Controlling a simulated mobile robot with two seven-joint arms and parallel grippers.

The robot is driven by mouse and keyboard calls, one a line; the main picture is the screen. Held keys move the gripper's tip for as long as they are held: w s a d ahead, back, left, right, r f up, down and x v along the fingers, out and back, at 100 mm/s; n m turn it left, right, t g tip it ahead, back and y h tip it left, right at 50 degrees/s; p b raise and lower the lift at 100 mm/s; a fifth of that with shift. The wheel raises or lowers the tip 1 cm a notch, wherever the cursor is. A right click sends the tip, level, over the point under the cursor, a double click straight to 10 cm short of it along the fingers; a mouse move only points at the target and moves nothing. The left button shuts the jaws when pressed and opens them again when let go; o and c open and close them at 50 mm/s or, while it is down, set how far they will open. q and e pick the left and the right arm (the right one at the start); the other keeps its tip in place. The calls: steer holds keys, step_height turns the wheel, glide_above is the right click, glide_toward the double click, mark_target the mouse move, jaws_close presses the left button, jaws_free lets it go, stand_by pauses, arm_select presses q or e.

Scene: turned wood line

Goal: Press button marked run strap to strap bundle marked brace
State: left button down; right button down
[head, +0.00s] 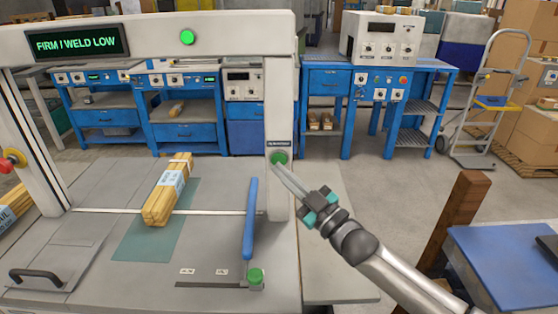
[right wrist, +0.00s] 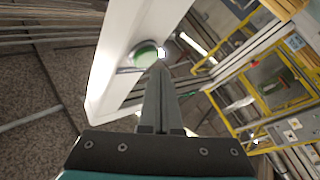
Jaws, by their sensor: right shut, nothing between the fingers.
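A green button (head: 279,158) sits on the right post of the strapping machine, under a small dark label too small to read. It also shows in the right wrist view (right wrist: 146,56). My right gripper (head: 283,170) is shut and empty, its fingertips at or very near the button; I cannot tell if they touch. A bundle of wooden sticks (head: 158,205) with a pale blue label lies on the machine's bed, across the strap line. Its label is too small to read. My left gripper is out of view.
A green lamp (head: 187,37) is lit on the top beam. A brown wooden post (head: 465,210) and blue-topped table (head: 510,260) are at right.

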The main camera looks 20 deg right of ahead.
steer(key=shift+w, duration=0.2)
stand_by(0.4)
steer(key=shift+w+d, duration=0.1)
steer(key=shift+w, duration=0.15)
steer(key=shift+w+d+b, duration=0.1)
steer(key=shift+w+b, duration=0.25)
steer(key=shift+b, duration=0.05)
stand_by(0.5)
steer(key=shift+s, duration=0.15)
steer(key=shift+s+a+p, duration=0.2)
steer(key=shift+s+p, duration=0.45)
steer(key=shift+p, duration=0.05)
steer(key=s+p, duration=0.1)
steer(key=s, duration=0.1)
steer(key=s+a+p, duration=0.1)
steer(key=s+p, duration=0.1)
steer(key=shift+s+a+p, duration=0.2)
steer(key=shift+s+p, duration=0.1)
steer(key=shift+s, duration=0.1)
